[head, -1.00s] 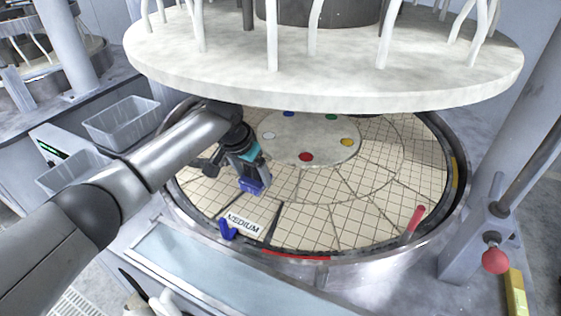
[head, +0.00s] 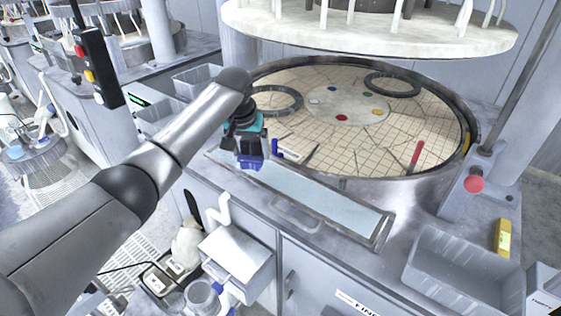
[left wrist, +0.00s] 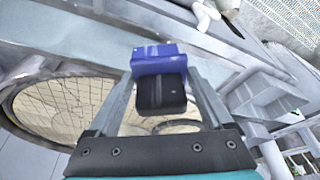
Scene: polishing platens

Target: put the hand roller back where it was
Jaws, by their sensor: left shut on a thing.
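My left gripper (head: 250,148) is shut on a blue and black piece, which looks like the hand roller (head: 251,163). It hangs over the left end of the pale tray strip along the machine's front edge. In the left wrist view the hand roller (left wrist: 160,62) sits between the two fingers, blue part outward and black part nearer the palm. The round platen (head: 330,135) with its grooved cream pad lies behind and right of the gripper. My right gripper is not in view.
A blue piece (head: 277,147) and a red handle (head: 416,154) are at the platen's front edge. A large pale disc (head: 370,38) hangs above. An empty grey bin (head: 465,262) and a yellow block (head: 503,238) are at the right. A white box (head: 237,255) stands below the gripper.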

